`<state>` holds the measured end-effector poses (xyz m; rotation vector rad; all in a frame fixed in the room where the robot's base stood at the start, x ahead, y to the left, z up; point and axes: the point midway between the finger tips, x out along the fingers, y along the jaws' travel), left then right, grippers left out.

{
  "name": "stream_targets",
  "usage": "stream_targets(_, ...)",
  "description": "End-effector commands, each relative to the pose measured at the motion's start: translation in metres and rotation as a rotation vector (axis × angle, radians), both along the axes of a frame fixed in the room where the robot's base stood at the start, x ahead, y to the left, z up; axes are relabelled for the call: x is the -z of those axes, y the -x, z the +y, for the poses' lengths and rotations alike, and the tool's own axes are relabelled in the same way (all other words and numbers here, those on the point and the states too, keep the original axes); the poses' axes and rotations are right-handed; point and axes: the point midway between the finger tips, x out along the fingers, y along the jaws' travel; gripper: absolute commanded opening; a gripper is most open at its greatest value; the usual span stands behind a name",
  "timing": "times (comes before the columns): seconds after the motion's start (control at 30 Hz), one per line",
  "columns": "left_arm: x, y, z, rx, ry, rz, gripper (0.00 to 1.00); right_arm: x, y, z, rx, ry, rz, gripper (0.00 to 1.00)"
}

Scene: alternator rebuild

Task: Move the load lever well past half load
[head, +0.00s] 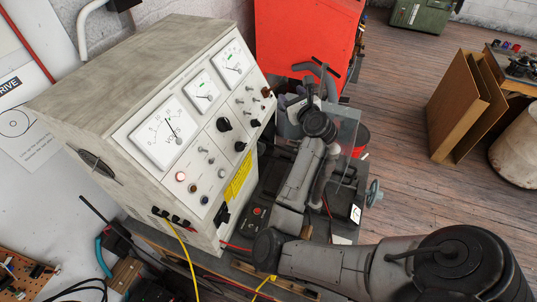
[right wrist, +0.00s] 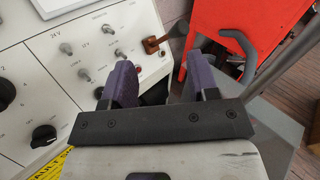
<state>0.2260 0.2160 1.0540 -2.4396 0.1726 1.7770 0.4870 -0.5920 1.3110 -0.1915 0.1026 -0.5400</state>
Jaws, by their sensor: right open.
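A small brown lever (head: 266,92), which looks like the load lever, sits at the right end of the tester's sloping white panel. In the right wrist view the lever (right wrist: 153,45) has a brown block and an arm slanting up and right to a darker end. My right gripper (head: 291,100) is open beside the panel's right edge. In its wrist view, the two purple fingers (right wrist: 163,76) stand wide apart, with the lever beyond and roughly between them. Nothing is held, and no contact with the lever shows. My left gripper is not in view.
The grey tester (head: 110,80) carries dials, knobs and toggle switches (right wrist: 83,75) close to the left finger. A red cabinet (head: 300,35) stands behind, with a grey curved handle (right wrist: 240,48) right of the fingers. A clear guard (head: 348,135) stands near my right arm.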

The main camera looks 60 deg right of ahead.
Motion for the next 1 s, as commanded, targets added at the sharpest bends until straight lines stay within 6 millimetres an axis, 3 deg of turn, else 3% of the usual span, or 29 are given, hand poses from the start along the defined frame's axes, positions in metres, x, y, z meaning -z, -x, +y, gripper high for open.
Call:
stream_targets(0.2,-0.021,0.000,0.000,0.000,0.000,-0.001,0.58,-0.005,0.001,0.031,-0.116,0.330,0.292,0.54)
stream_targets(0.5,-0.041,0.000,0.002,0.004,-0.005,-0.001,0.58,0.009,0.005,0.084,-0.322,0.761,0.638,0.54)
stream_targets(1.0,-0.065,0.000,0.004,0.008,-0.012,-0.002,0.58,0.045,0.030,0.162,-0.676,1.312,0.985,0.54)
